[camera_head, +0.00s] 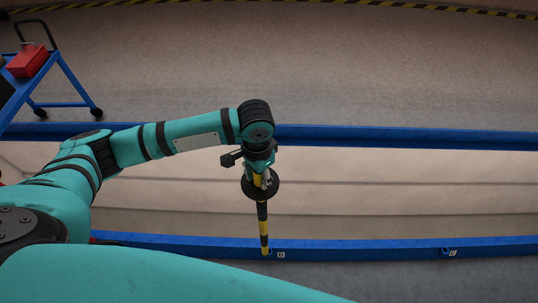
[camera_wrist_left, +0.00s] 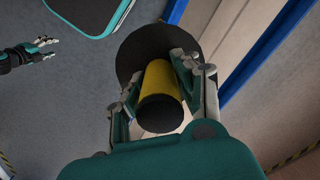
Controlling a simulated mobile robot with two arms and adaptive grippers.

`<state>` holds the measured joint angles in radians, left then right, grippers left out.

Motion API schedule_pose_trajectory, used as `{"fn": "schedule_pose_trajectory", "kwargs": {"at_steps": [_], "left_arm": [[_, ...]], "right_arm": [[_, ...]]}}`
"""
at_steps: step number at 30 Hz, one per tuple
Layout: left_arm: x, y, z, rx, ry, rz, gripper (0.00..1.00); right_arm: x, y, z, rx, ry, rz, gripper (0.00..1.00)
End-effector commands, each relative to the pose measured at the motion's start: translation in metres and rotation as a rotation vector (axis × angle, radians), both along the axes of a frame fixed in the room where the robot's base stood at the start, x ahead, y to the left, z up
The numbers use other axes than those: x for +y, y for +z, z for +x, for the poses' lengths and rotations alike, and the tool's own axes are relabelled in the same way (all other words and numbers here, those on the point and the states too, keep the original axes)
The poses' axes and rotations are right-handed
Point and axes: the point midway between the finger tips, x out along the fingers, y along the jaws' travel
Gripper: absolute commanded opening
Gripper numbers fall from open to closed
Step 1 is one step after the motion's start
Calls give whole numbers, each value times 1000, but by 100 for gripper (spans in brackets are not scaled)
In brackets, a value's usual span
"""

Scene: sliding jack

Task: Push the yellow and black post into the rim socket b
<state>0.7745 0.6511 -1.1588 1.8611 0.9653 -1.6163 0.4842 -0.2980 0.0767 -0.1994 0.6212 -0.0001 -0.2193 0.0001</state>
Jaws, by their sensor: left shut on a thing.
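The yellow and black post (camera_head: 263,222) hangs roughly upright below my left gripper (camera_head: 262,172), which is shut on its upper part. A black disc (camera_head: 248,188) sits around the post just under the fingers. The post's lower tip is at the front blue rim, beside the label B; rim socket b is hidden by the tip, and I cannot tell whether the tip is in it. In the left wrist view the fingers close on both sides of the post's yellow top section (camera_wrist_left: 160,84). My right gripper (camera_wrist_left: 53,48) shows there at upper left, open and empty.
The front blue rim (camera_head: 360,247) runs across the picture, with a second label, C (camera_head: 453,253), to the right. A back blue rim (camera_head: 400,138) runs parallel. A blue cart (camera_head: 68,75) with a red box (camera_head: 28,61) stands at far left. The floor behind is clear.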

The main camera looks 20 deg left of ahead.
Motion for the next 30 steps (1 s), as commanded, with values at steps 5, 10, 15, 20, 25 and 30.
{"fn": "schedule_pose_trajectory", "kwargs": {"at_steps": [5, 10, 15, 20, 25, 30], "left_arm": [[-10, 21, 23, -8, -136, 5, 0], [-13, 25, 31, -11, -189, 8, 0], [-13, 24, 31, -10, -194, 7, 0], [-13, 25, 31, -11, -192, 8, 0], [-13, 26, 31, -10, -191, 6, 0], [-13, 28, 31, -8, -190, 6, 0]], "right_arm": [[0, 14, -6, 7, 2, 0, 58], [0, 16, -6, 8, 2, 0, 58], [-1, 15, -5, 8, 2, -1, 58], [-2, 16, -4, 6, 3, -3, 58], [-3, 20, -3, 5, 3, -3, 58], [-3, 30, -3, 4, 3, -4, 58]]}}
